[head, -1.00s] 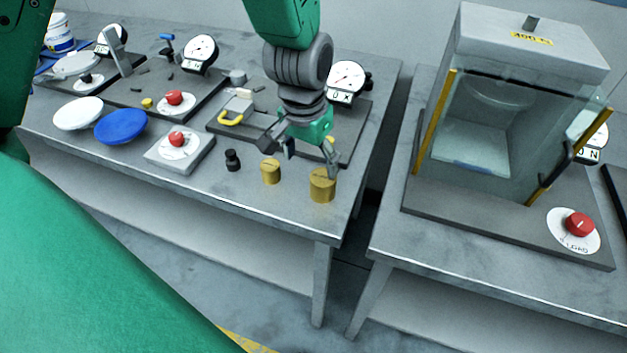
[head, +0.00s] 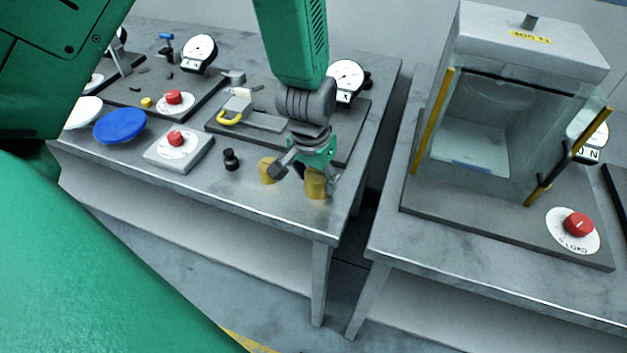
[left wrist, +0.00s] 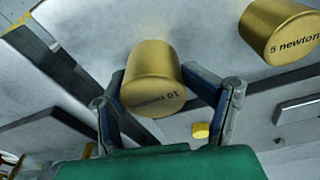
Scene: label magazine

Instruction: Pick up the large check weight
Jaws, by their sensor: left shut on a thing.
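The large check weight (head: 315,187) is a brass-coloured cylinder near the front right corner of the left table. In the left wrist view it also shows (left wrist: 152,75), with a 10 printed upside down on its side. My left gripper (head: 306,176) is above and around it, shut on it with one finger at each side; the fingers also show in the wrist view (left wrist: 156,88). I cannot tell whether its base touches the table. The smaller brass weight (head: 267,171), marked 5 newton in the wrist view (left wrist: 283,33), stands just left, partly behind a finger. My right gripper is not in view.
A small black weight (head: 231,160) and a grey box with a red knob (head: 180,152) stand to the left. Behind is a dark plate with a yellow-handled clamp (head: 231,117) and a dial (head: 346,77). A glass-walled cabinet (head: 490,120) stands on the right table, across a gap.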

